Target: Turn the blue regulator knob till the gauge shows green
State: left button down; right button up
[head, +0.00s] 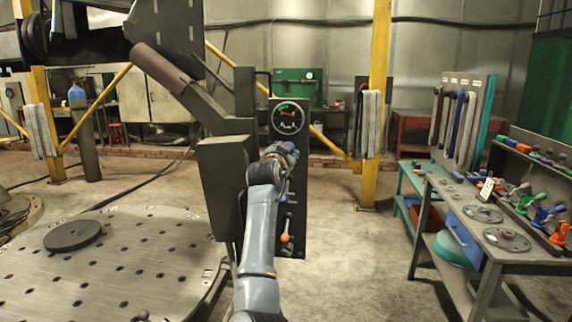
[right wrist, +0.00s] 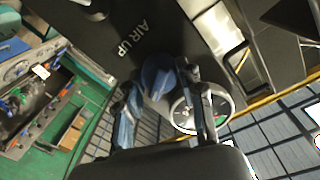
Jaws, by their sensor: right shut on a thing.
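The gauge (head: 290,118) is a round dark dial near the top of a tall dark panel (head: 299,205). It has a green arc at its upper left; I cannot read the needle's place against it surely. My right gripper (head: 283,152) is at the panel just below the gauge and hides the knob in the head view. In the right wrist view the blue regulator knob (right wrist: 158,78) sits between the fingertips of my right gripper (right wrist: 160,84), which is shut on it. The gauge (right wrist: 186,116) is partly behind a finger there. My left gripper is not in view.
An orange-handled lever (head: 287,237) is lower on the panel. The lettering "AIR UP" (right wrist: 136,38) is beside the knob. A round perforated plate (head: 130,262) lies at left. A bench (head: 470,215) with coloured handles stands at right. The floor between is clear.

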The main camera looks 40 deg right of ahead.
jog(key=shift+f+m+b, duration=0.15)
jog(key=shift+m+b, duration=0.4)
jog(key=shift+m, duration=0.45)
jog(key=m+b, duration=0.1)
jog(key=m, duration=0.1)
jog(key=shift+m, duration=0.3)
jog(key=m, duration=0.4)
jog(key=shift+y, duration=0.3)
jog(key=shift+m, duration=0.4)
jog(key=o, duration=1.2)
jog(key=shift+v, duration=4)
jog(key=shift+d, duration=0.1)
